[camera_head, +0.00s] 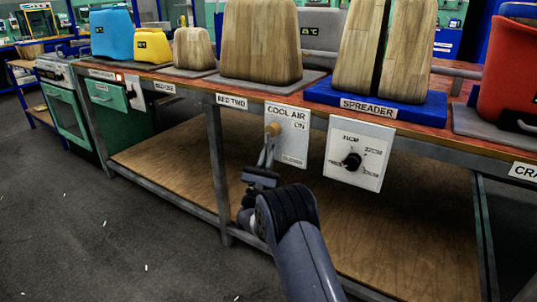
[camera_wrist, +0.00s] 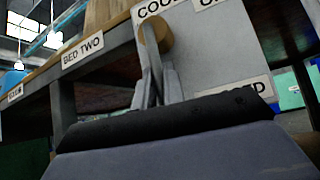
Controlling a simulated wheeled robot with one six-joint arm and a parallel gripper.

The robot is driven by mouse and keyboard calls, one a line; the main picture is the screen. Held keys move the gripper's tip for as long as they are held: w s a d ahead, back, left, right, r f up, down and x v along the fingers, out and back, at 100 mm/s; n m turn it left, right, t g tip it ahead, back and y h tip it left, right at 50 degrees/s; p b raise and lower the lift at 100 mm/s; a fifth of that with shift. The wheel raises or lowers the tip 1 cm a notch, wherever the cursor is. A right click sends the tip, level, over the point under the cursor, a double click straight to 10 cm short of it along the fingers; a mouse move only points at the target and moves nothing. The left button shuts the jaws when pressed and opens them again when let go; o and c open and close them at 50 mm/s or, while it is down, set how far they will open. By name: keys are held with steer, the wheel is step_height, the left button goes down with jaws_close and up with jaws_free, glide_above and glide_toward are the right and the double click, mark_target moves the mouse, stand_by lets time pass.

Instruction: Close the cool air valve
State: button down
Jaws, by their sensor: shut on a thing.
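The cool air valve panel (camera_head: 292,148) is a white plate on the front of the bench, marked COOL AIR, with ON at the upper right and CLOSED at the lower right. Its tan, rounded valve handle (camera_head: 273,129) is at the upper left of the plate. My gripper (camera_head: 268,144) reaches up from below and is shut on the handle. In the wrist view, the slim fingers meet the handle (camera_wrist: 157,36) from beneath, and the panel (camera_wrist: 205,55) is behind. The fingers and my wrist hide part of the handle and the CLOSED label.
The SPREADER dial panel (camera_head: 356,153) hangs right of the valve. The bench leg marked BED TWO (camera_head: 218,165) stands close to the left of my gripper. A wooden lower shelf (camera_head: 400,235) runs beneath. Wooden blocks (camera_head: 262,40) stand on the bench above.

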steer(key=c, duration=1.5)
jaws_free()
steer(key=shift+r, duration=0.1)
steer(key=shift+a, duration=0.1)
steer(key=p+v, duration=0.2)
steer(key=v, duration=0.8)
steer(key=shift+s+f, duration=0.2)
steer(key=shift+f, duration=0.2)
steer(key=b+x, duration=0.2)
steer(key=x, duration=0.8)
steer(key=shift+w+r, duration=0.2)
steer(key=shift+r, duration=0.2)
steer(key=shift+n+y, duration=0.4)
